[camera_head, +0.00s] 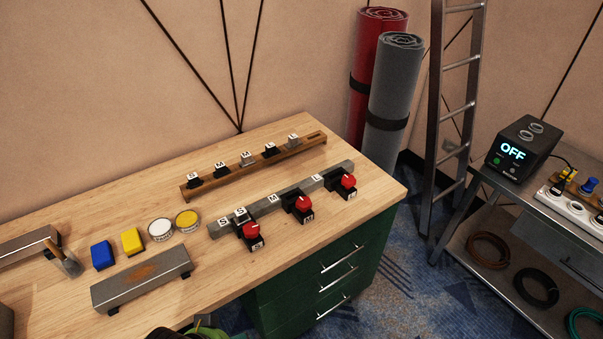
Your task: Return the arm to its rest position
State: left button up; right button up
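Neither my left nor my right gripper can be made out in the head view, and no arm reaches over the workbench (130,185). A dark rounded shape with some green beside it is cut off by the bottom edge of the view. I cannot tell what it is.
The workbench carries a wooden rail (232,177) with small labelled blocks, a grey rail (262,204), several red-knobbed devices (303,204), blue (103,254) and yellow (132,241) blocks, two round tins and a metal box (140,279). A steel cart holds a black "OFF" unit (520,150).

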pick_arm(q)
jog(key=s+a+f+n+y, duration=0.1)
jog(key=s+a+n+y, duration=0.1)
jog(key=s+a+n, duration=0.25)
notch_tip(320, 180, down, 27)
jog(key=s+m+g+b, duration=0.1)
jog(key=s+g+b, duration=0.1)
jog(key=s+b, duration=0.1)
jog(key=s+a+f+b, duration=0.1)
jog(key=s+a+f, duration=0.2)
jog(key=s+f, duration=1.1)
jog(key=shift+s+a+g+b, duration=0.3)
jog(key=shift+s+g+b, duration=0.05)
jog(key=shift+g, duration=0.05)
pick_arm(e)
jog(key=f, duration=0.4)
jog(key=shift+w+f, duration=0.35)
jog(key=shift+w, duration=0.05)
pick_arm(q)
jog(key=shift+m, duration=0.25)
